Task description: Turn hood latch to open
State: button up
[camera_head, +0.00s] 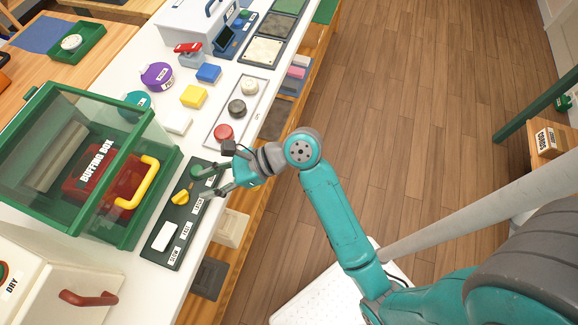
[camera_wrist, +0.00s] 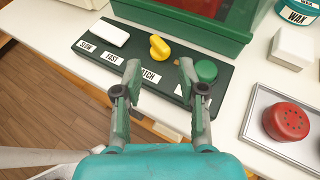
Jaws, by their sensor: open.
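A dark green control panel (camera_head: 158,251) lies in front of the green-framed clear hood (camera_head: 78,150) marked BUFFING BOX. A yellow knob (camera_head: 180,197) stands on it, and it also shows in the wrist view (camera_wrist: 159,47) behind a label reading LATCH (camera_wrist: 149,76). Its grip bar is slanted. A round green button (camera_wrist: 206,70) is right of the knob, and a white switch (camera_wrist: 103,33) is left of it. My gripper (camera_wrist: 158,73) is open and empty above the panel. In the wrist view its fingertips flank the LATCH label, short of the knob; no contact is visible.
A yellow handle (camera_head: 139,184) is on the hood's front. A white plate with a red button (camera_head: 223,132) lies beyond the panel. Yellow (camera_head: 194,96) and blue (camera_head: 208,73) blocks stand further back. The wooden floor (camera_head: 400,110) to the right is clear.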

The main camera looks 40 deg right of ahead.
jog(key=s+d+f+n+t+h, duration=0.4)
jog(key=s+d+f+h, duration=0.25)
jog(key=s+f, duration=0.2)
jog(key=s+d+n+t+h, duration=0.1)
jog(key=s+d+n+h, duration=0.1)
jog(key=s+d+n, duration=0.1)
jog(key=s+d+f+n+t+h, duration=0.1)
jog(key=s+d+n+h, duration=0.1)
jog(key=s, duration=0.5)
jog(key=shift+s+d+n+t, duration=0.3)
jog(key=shift+d+n, duration=0.15)
jog(key=shift+n, duration=0.95)
jog(key=shift+f, duration=0.1)
jog(key=o, duration=0.5)
